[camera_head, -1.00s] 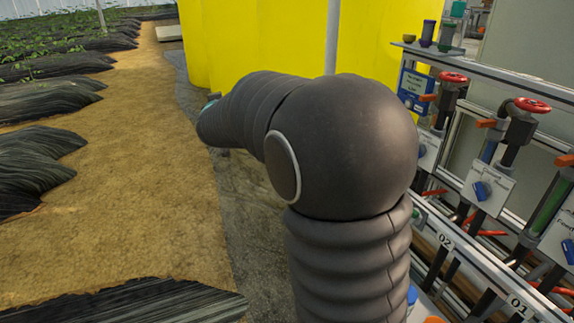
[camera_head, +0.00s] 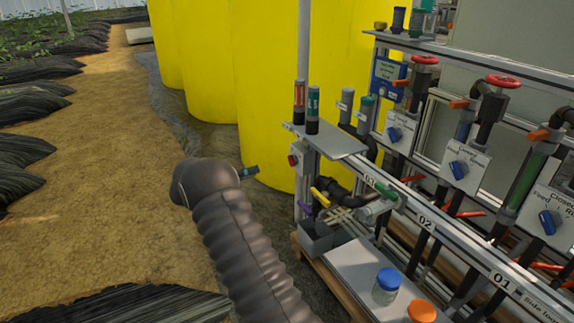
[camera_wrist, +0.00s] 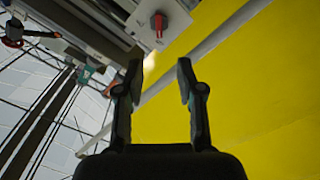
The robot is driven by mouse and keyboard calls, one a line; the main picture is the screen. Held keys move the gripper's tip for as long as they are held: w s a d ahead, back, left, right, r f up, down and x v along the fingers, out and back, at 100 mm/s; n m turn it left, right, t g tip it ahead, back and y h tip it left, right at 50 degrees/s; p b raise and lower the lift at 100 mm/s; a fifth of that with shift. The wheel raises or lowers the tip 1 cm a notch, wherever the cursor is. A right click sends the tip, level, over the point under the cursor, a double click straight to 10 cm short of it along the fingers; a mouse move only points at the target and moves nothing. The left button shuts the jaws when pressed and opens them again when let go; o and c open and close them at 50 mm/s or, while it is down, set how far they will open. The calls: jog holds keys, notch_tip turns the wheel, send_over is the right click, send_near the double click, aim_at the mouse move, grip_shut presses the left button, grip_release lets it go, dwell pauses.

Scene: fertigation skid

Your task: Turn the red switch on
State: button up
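The red switch (camera_head: 293,160) is a small red part on a pale box at the left end of the pipe rack, below the grey shelf, in the head view. In the wrist view a red switch (camera_wrist: 158,22) sits on a white plate at the top, its handle roughly upright in the picture. My gripper (camera_wrist: 160,82) is open and empty, its two fingers apart. The switch shows beyond the fingertips, near the middle line between them, and apart from them. In the head view my arm hides most of the gripper.
Blue selector knobs (camera_head: 458,170) and red handwheels (camera_head: 503,81) line the rack. Two bottles (camera_head: 312,108) stand on the grey shelf (camera_head: 340,143). Yellow tanks (camera_head: 268,90) stand behind; the sandy path (camera_head: 100,170) is clear.

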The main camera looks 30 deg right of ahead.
aim_at(293, 161)
jog(key=s+d, duration=0.1)
jog(key=d, duration=1.2)
jog(key=shift+d, duration=0.4)
jog(key=shift+f, duration=0.1)
grip_shut()
